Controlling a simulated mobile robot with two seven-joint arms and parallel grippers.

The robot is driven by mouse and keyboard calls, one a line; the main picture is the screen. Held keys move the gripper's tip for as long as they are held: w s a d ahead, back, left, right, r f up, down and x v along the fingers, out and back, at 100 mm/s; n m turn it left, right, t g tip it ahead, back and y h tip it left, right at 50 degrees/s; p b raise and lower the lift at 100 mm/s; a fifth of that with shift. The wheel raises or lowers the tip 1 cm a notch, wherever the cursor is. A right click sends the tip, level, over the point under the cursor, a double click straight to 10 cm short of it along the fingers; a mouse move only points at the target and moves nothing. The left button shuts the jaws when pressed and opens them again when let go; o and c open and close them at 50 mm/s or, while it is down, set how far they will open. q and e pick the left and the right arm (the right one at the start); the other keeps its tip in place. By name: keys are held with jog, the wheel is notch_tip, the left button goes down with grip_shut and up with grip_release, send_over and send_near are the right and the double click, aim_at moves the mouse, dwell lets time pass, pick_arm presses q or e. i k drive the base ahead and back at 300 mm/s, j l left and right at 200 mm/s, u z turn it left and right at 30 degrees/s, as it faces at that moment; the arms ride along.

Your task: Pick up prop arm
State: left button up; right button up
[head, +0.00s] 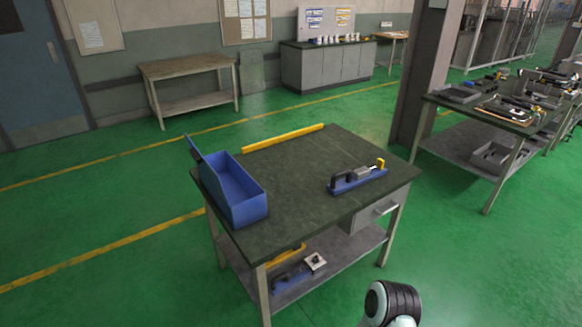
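A work table (300,182) with a dark green top stands in front of me. On its right half lies a device with a blue base (357,181), a black handle-like part, a silver block and a yellow-tipped upright. A long yellow bar (283,138) lies along the table's far left edge. I cannot tell for certain which piece is the prop arm. Neither of my grippers shows; only a white and black rounded part of my own arm is in view at the bottom, right of centre, apart from the table.
A blue open box (240,208) with a raised flap stands at the table's left edge. The lower shelf (335,262) holds a yellow piece and a dark tool with a silver plate. A drawer (374,212) faces front right. A cluttered side table (470,128) stands right. Green floor is clear.

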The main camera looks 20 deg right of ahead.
aim_at(354, 179)
jog(key=i+l+u, duration=0.2)
jog(key=l, duration=0.65)
jog(key=i+l+u, duration=0.2)
jog(key=l, duration=0.6)
jog(key=l+u, duration=0.25)
jog(key=l, duration=0.6)
